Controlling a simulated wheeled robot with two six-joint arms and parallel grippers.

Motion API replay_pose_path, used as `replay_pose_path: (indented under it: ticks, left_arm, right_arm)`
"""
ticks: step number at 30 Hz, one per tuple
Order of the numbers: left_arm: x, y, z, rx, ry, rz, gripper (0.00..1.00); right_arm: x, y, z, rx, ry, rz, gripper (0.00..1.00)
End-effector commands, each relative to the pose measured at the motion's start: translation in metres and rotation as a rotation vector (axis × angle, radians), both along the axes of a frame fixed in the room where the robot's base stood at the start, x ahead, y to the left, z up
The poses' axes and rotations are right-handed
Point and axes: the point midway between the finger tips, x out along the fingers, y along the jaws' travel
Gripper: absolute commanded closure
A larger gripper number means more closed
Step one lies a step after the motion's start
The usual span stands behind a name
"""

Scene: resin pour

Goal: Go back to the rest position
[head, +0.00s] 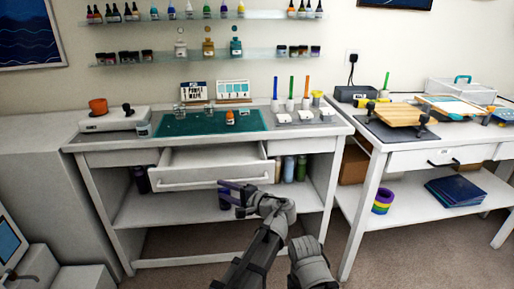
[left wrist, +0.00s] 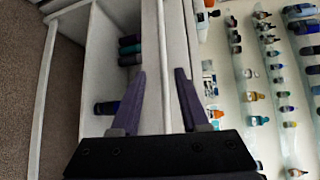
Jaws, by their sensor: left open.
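My left gripper (head: 222,188) has dark purple fingers and is in front of the bench, by the right part of the open drawer (head: 215,175). Its fingers are apart with nothing held between them. In the left wrist view the gripper (left wrist: 160,76) shows both fingers spread, with the pale drawer front and its handle bar (left wrist: 163,45) beyond them. Whether a finger touches the handle cannot be told. The drawer is pulled out, and its visible inside looks empty. My right gripper is not in view.
The white bench (head: 88,142) carries a green mat (head: 185,127), an orange-capped bottle (head: 230,117) and a scale (head: 113,119). Bottles stand on its lower shelf (head: 165,210). A second table (head: 400,160) stands at right, with tape rolls (head: 382,201) below. Carpet is in front.

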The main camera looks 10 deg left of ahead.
Motion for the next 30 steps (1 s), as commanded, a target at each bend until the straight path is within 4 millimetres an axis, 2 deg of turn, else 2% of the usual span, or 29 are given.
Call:
replay_pose_path:
  ticks: [2,4,8,12,15,21,26,30]
  left_arm:
    - [-0.009,0.009,-0.013,-0.061,0.012,0.022,0.55]
    - [-0.023,0.021,-0.034,-0.165,0.030,0.057,0.55]
    - [-0.060,0.036,-0.089,-0.448,0.077,0.153,0.55]
    - [-0.100,0.029,-0.139,-0.762,0.119,0.260,0.55]
    - [-0.121,0.016,-0.160,-0.947,0.140,0.320,0.55]
    - [-0.151,-0.013,-0.181,-1.227,0.171,0.410,0.55]
    - [-0.170,-0.036,-0.185,-1.418,0.190,0.464,0.55]
    - [-0.172,-0.052,-0.153,-1.416,0.223,0.449,0.55]
  right_arm:
    - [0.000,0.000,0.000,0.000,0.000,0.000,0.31]
    - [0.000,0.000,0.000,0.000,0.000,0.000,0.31]
    - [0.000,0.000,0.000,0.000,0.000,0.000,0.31]
    - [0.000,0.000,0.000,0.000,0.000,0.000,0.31]
    - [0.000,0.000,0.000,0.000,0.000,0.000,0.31]
    - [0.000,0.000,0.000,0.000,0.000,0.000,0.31]
    - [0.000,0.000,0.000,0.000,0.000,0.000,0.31]
    - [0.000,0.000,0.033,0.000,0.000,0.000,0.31]
